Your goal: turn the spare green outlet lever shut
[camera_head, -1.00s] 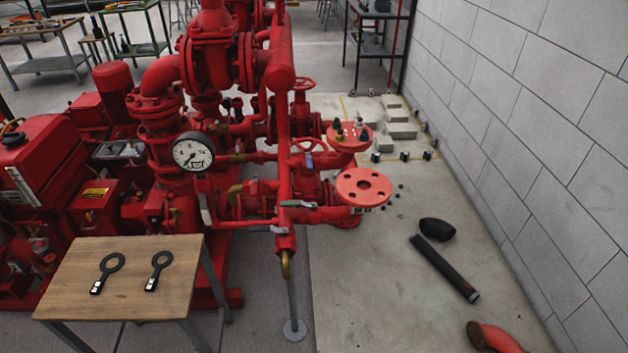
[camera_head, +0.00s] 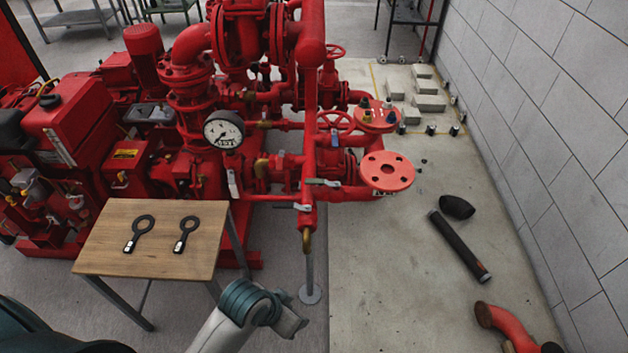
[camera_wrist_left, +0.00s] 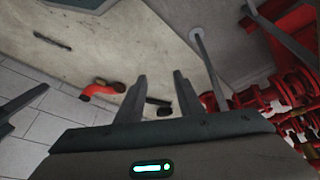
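On the red pump piping in the head view, two small grey-green levers, an upper lever (camera_head: 322,182) and a lower lever (camera_head: 292,206), lie roughly level beside the vertical red pipe. Another pale lever (camera_head: 232,184) hangs steeply below the gauge. I cannot tell by colour which is the spare green outlet lever. My left arm comes in low in the head view, below the levers and apart from them; its fingertips cannot be made out there. In the left wrist view my left gripper (camera_wrist_left: 157,100) has its fingers apart with nothing between them. My right gripper is not in view.
A wooden table (camera_head: 120,253) with two black ring-handled tools stands left of the pipes. A red flange (camera_head: 387,172) juts out right of the levers. A black tube (camera_head: 460,246) and a red elbow (camera_head: 503,325) lie on the floor. A block wall (camera_head: 560,140) bounds the right.

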